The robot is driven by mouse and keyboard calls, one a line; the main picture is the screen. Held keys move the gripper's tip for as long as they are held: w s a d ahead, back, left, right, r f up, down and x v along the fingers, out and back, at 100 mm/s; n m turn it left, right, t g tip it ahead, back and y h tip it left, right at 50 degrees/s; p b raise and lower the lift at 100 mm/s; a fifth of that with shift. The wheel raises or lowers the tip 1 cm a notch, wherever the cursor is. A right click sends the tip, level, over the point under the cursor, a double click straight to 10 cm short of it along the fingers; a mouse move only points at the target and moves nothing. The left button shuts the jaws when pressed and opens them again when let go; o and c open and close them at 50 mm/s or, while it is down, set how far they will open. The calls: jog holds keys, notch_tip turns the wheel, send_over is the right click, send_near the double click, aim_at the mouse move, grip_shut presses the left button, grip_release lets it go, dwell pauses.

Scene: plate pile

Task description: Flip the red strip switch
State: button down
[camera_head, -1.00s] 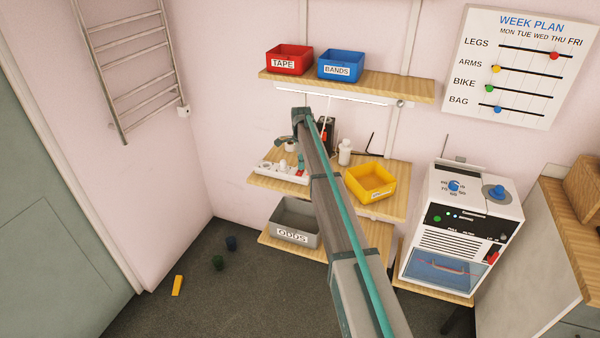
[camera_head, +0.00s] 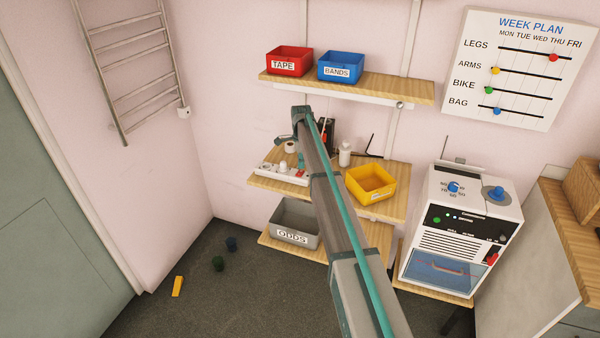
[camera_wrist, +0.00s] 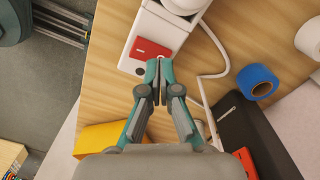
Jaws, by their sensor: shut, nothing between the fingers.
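The red strip switch (camera_wrist: 150,48) sits at the near end of the white power strip (camera_wrist: 137,67) in the wrist view. My gripper (camera_wrist: 158,68) is shut and empty, with its tips at the lower edge of the switch. Whether they touch it I cannot tell. In the head view the power strip (camera_head: 268,168) lies at the left front of the middle shelf.
The middle shelf (camera_head: 255,182) also holds a yellow bin (camera_head: 370,183), a white bottle (camera_head: 345,155) and a black device (camera_wrist: 252,140). A white cable (camera_wrist: 215,45) and blue tape roll (camera_wrist: 257,82) lie near the gripper. The upper shelf (camera_head: 400,90) is above.

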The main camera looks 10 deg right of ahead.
aim_at(301, 171)
jog(key=shift+r+p, duration=0.85)
jog(key=shift+r, duration=1.75)
jog(key=s+f+n, duration=0.6)
jog(key=s, duration=1.1)
jog(key=s+f+n, duration=0.6)
jog(key=s+f, duration=0.1)
jog(key=s, duration=0.9)
jog(key=s+f+n, duration=0.6)
jog(key=s, duration=1.1)
jog(key=s+f+g+b, duration=0.1)
jog(key=s+f+g, duration=0.2)
jog(key=s+f, duration=0.8)
jog(key=s+f+g+b, duration=0.2)
jog(key=s+f, duration=0.8)
jog(key=s, duration=0.7)
jog(key=shift+s+f+g, duration=0.4)
jog(key=shift+g, duration=0.5)
